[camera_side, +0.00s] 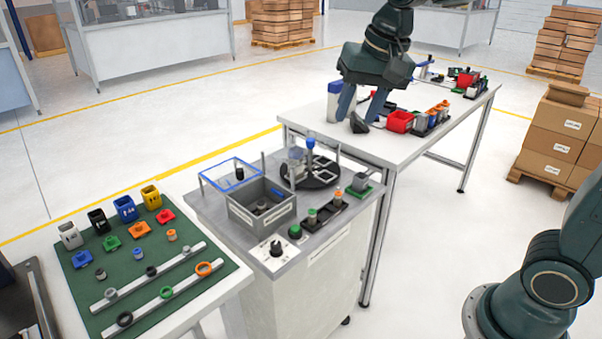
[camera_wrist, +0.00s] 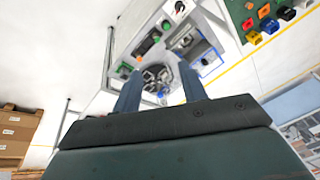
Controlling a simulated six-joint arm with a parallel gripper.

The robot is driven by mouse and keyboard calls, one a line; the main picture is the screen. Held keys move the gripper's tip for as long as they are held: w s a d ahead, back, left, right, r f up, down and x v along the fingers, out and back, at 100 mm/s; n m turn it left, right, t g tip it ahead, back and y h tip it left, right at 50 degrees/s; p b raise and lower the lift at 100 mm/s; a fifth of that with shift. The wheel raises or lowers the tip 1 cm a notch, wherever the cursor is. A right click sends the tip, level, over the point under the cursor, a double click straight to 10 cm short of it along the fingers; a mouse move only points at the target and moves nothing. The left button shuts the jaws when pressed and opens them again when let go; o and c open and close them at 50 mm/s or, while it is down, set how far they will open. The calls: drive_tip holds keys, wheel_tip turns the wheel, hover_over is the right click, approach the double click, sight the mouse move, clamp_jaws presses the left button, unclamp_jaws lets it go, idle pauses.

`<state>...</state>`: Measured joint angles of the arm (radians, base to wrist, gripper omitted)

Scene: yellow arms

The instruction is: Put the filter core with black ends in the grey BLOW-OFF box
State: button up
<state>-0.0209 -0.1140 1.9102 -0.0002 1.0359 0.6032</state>
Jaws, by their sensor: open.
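My gripper (camera_side: 362,116) is open, with its two blue-grey fingers apart and pointing down over the white table behind the grey bench. In the wrist view my gripper (camera_wrist: 158,72) has nothing between its fingers, with the bench far below. The grey box (camera_side: 247,222) stands on the bench, with small dark and grey pieces inside; its lettering is too small to read. A small black-topped piece (camera_side: 239,174) stands within a blue-rimmed clear tray (camera_side: 219,188). I cannot tell which piece is the filter core with black ends. A green-ended core (camera_side: 312,215) and an orange-ended one (camera_side: 337,194) stand in a dark rack.
A black turntable (camera_side: 325,180) with grey fittings and posts stands behind the rack. A control panel (camera_side: 276,252) sits at the bench's front. A green mat (camera_side: 190,255) with coloured parts lies left. A red bin (camera_side: 400,121) and other bins stand on the white table.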

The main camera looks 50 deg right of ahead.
drive_tip(key=s+f+n+t, duration=0.1)
drive_tip(key=s+f+n, duration=0.1)
drive_tip(key=s, duration=0.7)
drive_tip(key=s+f+n+t, duration=0.1)
drive_tip(key=s+f+n, duration=0.2)
drive_tip(key=s, duration=0.6)
drive_tip(key=shift+d+n, duration=0.4)
drive_tip(key=shift+n, duration=0.4)
drive_tip(key=shift+c, duration=0.4)
